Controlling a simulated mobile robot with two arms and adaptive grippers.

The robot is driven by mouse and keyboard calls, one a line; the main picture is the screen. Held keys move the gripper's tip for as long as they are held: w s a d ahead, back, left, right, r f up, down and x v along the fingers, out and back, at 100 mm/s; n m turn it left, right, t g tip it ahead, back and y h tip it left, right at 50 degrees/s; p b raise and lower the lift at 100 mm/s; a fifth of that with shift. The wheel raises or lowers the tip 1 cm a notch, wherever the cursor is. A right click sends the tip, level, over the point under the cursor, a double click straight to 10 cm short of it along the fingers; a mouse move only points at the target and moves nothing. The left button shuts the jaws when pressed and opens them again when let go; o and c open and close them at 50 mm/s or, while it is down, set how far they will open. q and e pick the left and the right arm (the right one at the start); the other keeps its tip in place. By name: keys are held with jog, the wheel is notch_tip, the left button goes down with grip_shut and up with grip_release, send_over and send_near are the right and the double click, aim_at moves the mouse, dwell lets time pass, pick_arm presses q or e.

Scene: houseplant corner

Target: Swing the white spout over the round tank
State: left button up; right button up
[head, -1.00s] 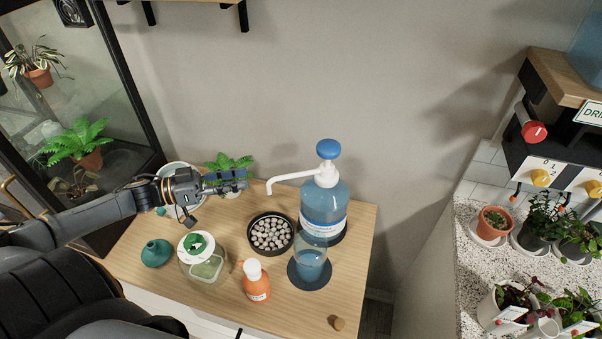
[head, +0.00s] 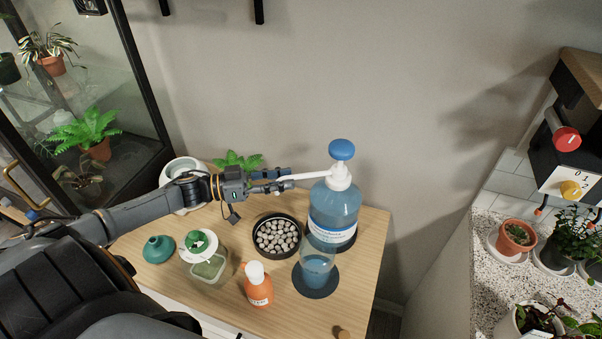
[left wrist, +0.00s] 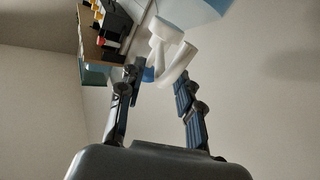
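The white spout (head: 312,176) sticks out to the left from the pump head of a blue bottle (head: 334,212) with a blue knob (head: 342,149). My left gripper (head: 280,180) is at the spout's outer end, and its fingers partly hide the tip. In the left wrist view my left gripper (left wrist: 158,80) has its fingers apart, with the white spout (left wrist: 177,64) at the fingertips; contact is unclear. A clear round tank (head: 316,272) with blue liquid stands in front of the bottle, right of the spout's line. My right gripper is out of view.
A black bowl of pebbles (head: 277,235) stands below the spout. A white pot (head: 182,170) and a fern are behind my arm. The table's right front is mostly clear.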

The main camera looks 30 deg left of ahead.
aim_at(301, 176)
pick_arm(q)
jog(key=shift+p+x, duration=0.55)
jog(key=shift+x, duration=1.95)
jog(key=shift+a, duration=0.1)
grip_shut()
